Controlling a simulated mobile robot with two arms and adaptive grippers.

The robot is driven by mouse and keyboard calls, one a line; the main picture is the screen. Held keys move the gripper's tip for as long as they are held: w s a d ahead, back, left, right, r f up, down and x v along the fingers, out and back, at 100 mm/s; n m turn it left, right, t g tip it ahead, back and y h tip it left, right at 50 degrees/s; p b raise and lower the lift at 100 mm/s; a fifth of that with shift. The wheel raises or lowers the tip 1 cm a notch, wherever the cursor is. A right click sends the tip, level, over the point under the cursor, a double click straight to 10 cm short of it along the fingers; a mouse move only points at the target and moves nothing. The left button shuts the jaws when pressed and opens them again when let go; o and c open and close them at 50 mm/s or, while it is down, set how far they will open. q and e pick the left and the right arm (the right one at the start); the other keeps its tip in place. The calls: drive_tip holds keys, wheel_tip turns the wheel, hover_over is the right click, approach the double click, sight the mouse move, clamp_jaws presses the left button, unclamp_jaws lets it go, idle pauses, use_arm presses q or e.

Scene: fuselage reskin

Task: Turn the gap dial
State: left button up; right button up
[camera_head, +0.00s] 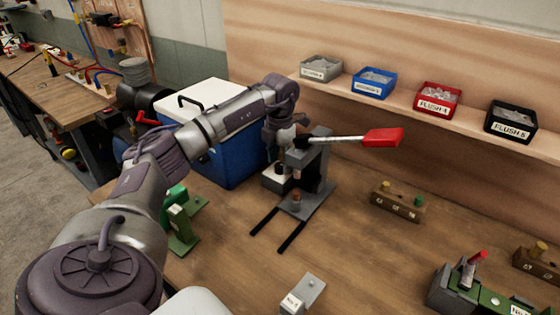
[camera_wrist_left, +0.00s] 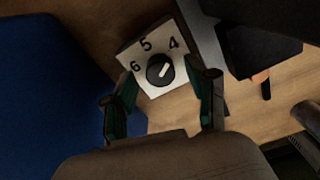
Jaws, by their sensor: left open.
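The gap dial (camera_wrist_left: 160,70) is a black round knob with a white mark on a white plate (camera_wrist_left: 127,58) numbered 4, 5 and 6. Its mark points roughly toward the 4. In the head view the dial (camera_head: 279,168) sits low at the left side of the grey press (camera_head: 318,172) with the red-handled lever (camera_head: 382,137). My left gripper (camera_head: 284,138) is above the dial. In the left wrist view its open fingers (camera_wrist_left: 163,85) are on either side of the knob; I cannot tell whether they touch it. My right gripper is out of view.
A blue cooler (camera_head: 232,155) with a white lid stands close left of the press. Green brackets (camera_head: 182,225) lie in front of it. Labelled bins (camera_head: 372,82) line the shelf behind. A wooden block (camera_head: 397,203) stands to the right, with bare bench around it.

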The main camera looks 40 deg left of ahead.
use_arm(q)
drive_tip(key=shift+f, duration=0.3)
clamp_jaws()
